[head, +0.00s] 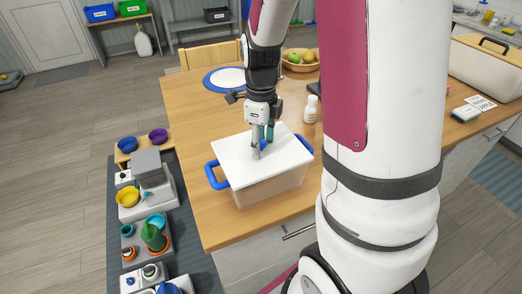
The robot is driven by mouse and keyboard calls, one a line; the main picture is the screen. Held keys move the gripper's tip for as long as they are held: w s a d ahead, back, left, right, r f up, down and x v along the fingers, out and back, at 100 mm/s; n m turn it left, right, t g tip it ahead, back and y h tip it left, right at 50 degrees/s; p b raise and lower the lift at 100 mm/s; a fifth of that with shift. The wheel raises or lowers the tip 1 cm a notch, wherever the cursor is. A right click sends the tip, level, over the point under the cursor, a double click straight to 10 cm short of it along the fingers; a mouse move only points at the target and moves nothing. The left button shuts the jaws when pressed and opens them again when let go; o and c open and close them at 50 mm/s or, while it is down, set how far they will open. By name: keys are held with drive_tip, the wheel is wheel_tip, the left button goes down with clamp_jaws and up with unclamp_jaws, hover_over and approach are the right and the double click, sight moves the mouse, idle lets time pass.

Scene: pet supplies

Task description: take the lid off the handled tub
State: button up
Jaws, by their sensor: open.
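The handled tub (270,190) stands on the wooden table near its front edge. It has a pale see-through body and a blue handle at each end. Its flat white lid (237,157) lies on top and covers the opening. My gripper (262,142) points down over the middle of the lid, with its teal fingers apart. The fingertips are at or very close to the lid's top.
On the table are a small white bottle (311,109), a fruit bowl (300,66) and a blue-rimmed plate (227,79). Bare tabletop (189,112) lies left of the tub. Pet bowls and boxes stand on a dark mat (187,217) on the floor at left.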

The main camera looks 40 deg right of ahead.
drive_tip(key=shift+c, duration=0.5)
clamp_jaws()
drive_tip(key=shift+r, duration=0.15)
